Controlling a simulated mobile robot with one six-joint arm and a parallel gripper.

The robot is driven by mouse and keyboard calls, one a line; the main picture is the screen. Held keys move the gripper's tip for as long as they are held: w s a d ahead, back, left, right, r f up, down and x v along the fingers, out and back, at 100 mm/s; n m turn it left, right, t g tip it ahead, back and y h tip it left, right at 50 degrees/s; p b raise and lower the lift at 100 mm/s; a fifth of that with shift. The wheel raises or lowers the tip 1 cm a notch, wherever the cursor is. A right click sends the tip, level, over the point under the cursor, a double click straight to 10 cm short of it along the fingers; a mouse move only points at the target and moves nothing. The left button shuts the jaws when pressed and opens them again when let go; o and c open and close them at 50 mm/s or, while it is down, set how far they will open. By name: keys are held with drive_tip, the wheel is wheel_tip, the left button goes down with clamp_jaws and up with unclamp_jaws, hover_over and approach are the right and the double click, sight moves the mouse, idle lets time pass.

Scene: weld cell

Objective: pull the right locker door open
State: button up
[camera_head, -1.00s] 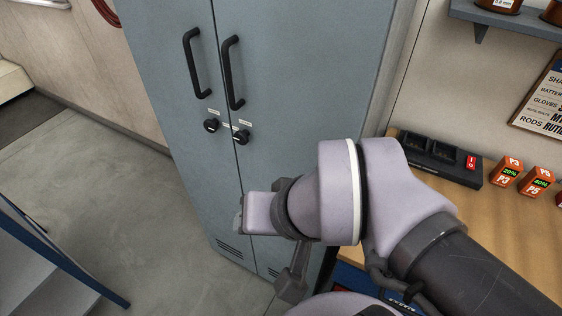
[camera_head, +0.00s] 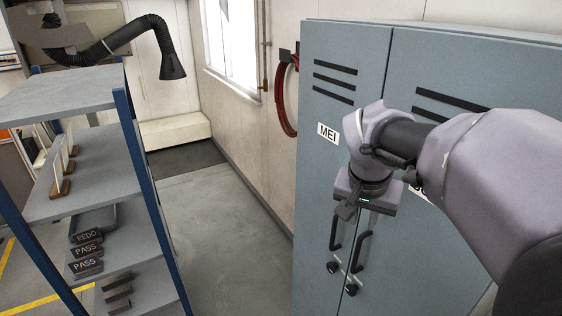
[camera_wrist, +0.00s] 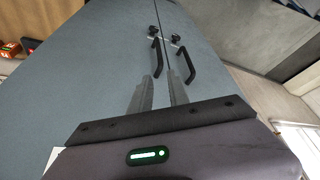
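The grey two-door locker stands at the right of the head view, and both doors look shut. Its right door (camera_head: 450,75) has a black bar handle (camera_head: 360,246) with a dark knob (camera_head: 351,289) below it. The left door (camera_head: 330,110) has a matching handle (camera_head: 335,233). My gripper (camera_head: 349,208) is in front of the doors, above the handles. In the upside-down wrist view, its two fingers (camera_wrist: 159,75) are apart with nothing between them. The right door's handle (camera_wrist: 157,57) lies beyond the fingertips, roughly in line with their gap. My arm hides part of the right door.
A shelf rack (camera_head: 95,88) with blue posts stands at the left, holding small labelled blocks (camera_head: 87,252). Clear floor (camera_head: 215,235) lies between rack and locker. A red hose (camera_head: 284,105) hangs on the wall beside the locker. A workbench edge (camera_wrist: 38,20) shows in the wrist view.

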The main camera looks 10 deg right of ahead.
sight(359, 245)
drive_tip(key=b+x, duration=0.1)
drive_tip(key=x, duration=1.5)
drive_tip(key=shift+s+f, duration=0.1)
drive_tip(key=shift+f, duration=0.25)
clamp_jaws()
drive_tip(key=shift+r, duration=0.1)
